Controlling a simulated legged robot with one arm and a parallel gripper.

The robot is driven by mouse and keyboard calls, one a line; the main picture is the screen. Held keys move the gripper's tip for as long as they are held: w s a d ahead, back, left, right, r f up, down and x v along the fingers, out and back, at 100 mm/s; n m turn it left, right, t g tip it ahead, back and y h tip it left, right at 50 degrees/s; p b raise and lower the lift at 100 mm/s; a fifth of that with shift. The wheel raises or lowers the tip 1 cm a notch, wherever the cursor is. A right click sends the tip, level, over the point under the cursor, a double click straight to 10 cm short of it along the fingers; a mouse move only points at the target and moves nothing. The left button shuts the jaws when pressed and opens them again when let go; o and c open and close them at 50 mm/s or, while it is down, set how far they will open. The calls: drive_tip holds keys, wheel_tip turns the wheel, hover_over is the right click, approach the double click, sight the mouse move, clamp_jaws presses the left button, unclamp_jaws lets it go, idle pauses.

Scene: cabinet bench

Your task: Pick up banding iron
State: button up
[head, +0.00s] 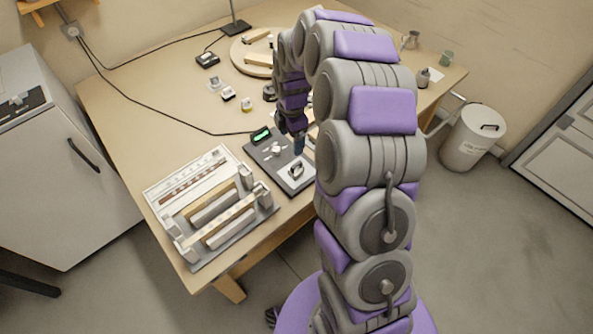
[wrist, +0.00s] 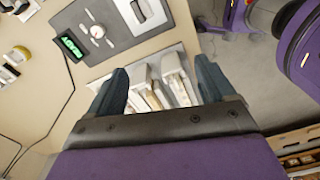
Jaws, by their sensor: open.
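My gripper (head: 298,142) is open and empty, with its fingers hanging over the bench near a dark grey panel (head: 262,157). In the wrist view my gripper (wrist: 163,74) shows two dark blue fingers spread apart, with nothing held between them. The panel carries a green display (head: 261,135), a pale knob (head: 276,149) and a light metal piece with a dark opening (head: 296,170), which also shows at the top of the wrist view (wrist: 148,14). This piece may be the banding iron, but I cannot tell for sure. My arm hides part of the bench.
A white rack (head: 178,176) with several cream and wooden bars stands at the bench's front left; part of it shows between my fingers (wrist: 142,74). A round wooden board (head: 238,57) and small items lie farther back. A black cable crosses the left of the bench (head: 85,104).

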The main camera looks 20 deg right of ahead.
sight(297, 163)
drive_tip(key=w+d+f+n+b, duration=0.1)
drive_tip(key=f, duration=0.4)
drive_tip(key=w+d+f+n, duration=0.1)
drive_tip(key=f, duration=0.5)
drive_tip(key=w+d+f+b, duration=0.1)
drive_tip(key=w+f, duration=0.1)
drive_tip(key=f, duration=0.4)
drive_tip(key=shift+f+n+b, duration=0.2)
drive_tip(key=shift+n+b, duration=0.15)
drive_tip(key=shift+n, duration=0.05)
drive_tip(key=shift+w+f+b, duration=0.15)
drive_tip(key=shift+f+b, duration=0.75)
drive_tip(key=shift+f, duration=2.1)
clamp_jaws()
drive_tip(key=shift+r, duration=0.1)
